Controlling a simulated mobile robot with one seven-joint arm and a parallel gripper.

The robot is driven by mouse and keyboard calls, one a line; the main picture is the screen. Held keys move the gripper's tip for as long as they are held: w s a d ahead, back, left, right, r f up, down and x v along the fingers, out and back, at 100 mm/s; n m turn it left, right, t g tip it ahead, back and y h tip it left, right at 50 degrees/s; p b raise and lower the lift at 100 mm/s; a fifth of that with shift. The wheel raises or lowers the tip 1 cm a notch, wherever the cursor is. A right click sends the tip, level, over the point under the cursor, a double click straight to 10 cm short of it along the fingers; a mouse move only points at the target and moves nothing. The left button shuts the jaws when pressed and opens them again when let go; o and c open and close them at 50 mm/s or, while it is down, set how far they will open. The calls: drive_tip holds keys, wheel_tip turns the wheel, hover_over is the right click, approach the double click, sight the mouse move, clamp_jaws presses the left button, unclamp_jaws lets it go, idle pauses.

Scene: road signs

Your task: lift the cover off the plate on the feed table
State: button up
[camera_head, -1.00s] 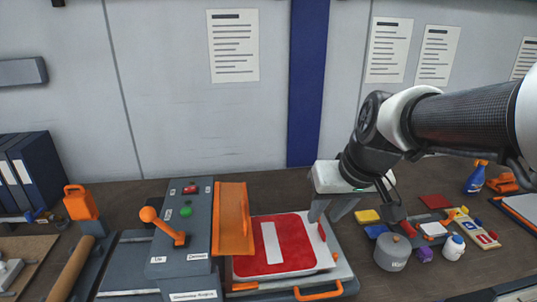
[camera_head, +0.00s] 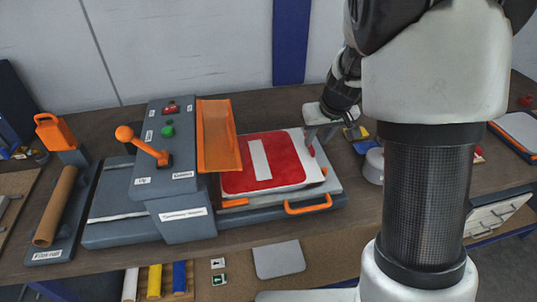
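The plate (camera_head: 262,180) is a red square with rounded corners and a white bar, lying on the grey feed table (camera_head: 335,188) of the machine. A pale sheet edge shows around its right side; I cannot tell whether this is the cover or part of the table. Nothing shows held between the fingers.
An orange guard (camera_head: 218,137) stands left of the plate, beside the grey press (camera_head: 170,190) with an orange lever (camera_head: 140,143). An orange handle (camera_head: 308,205) is at the feed table's front. A grey pot (camera_head: 374,166) stands to the right. My arm hides much of the right bench.

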sight(313, 150)
drive_tip(key=x, duration=0.6)
drive_tip(key=shift+w+d+f, duration=0.1)
drive_tip(key=shift+d+f, duration=0.2)
drive_tip(key=shift+d, duration=0.05)
clamp_jaws()
